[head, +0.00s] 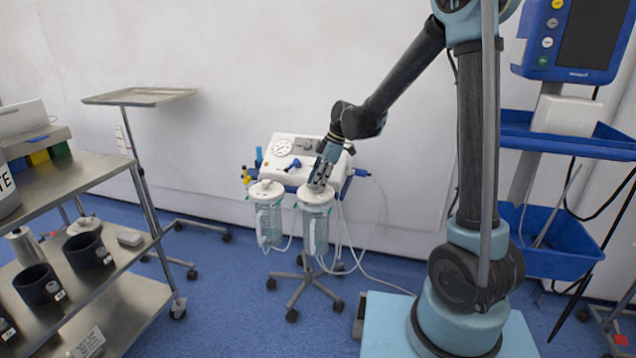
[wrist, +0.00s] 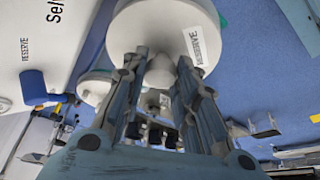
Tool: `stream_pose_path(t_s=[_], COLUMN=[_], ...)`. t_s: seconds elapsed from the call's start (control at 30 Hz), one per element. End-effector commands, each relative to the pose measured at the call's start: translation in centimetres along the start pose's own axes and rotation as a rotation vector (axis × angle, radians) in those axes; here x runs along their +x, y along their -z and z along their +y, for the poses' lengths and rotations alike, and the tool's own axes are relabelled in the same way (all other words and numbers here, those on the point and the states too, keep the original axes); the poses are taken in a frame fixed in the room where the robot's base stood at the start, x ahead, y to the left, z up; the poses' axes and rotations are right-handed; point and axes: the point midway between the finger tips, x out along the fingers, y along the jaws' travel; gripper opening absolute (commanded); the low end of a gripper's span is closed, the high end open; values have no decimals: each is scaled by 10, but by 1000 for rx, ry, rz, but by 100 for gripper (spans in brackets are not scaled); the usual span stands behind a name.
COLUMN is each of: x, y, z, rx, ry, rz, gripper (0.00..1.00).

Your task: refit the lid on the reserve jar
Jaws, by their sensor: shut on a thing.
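The reserve lid (wrist: 160,25) is white and round with a central knob, and its RESERVE label shows in the wrist view. My gripper (wrist: 162,62) is shut on the knob, one finger on each side. In the head view my gripper (head: 321,182) points down at the right-hand lid (head: 314,198). This lid is at the mouth of the clear right-hand jar (head: 315,232) and looks about level. I cannot tell whether it is fully seated. The jar body is hidden below the lid in the wrist view.
A second lidded jar (head: 268,224) stands close on the left. The white suction unit (head: 300,150) with a gauge is behind, on a wheeled stand (head: 305,283). Tubes hang around the jars. A steel shelf trolley (head: 75,178) is at left, a blue bin (head: 560,245) at right.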

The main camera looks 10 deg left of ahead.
Motion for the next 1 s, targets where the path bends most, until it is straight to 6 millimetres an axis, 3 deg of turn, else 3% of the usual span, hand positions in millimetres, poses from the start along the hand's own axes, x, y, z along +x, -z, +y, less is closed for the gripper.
stream_pose_path(t_s=[1.0], x=[11], y=[-4], z=[0], rx=[0], ry=[0], rz=[0], gripper=[1])
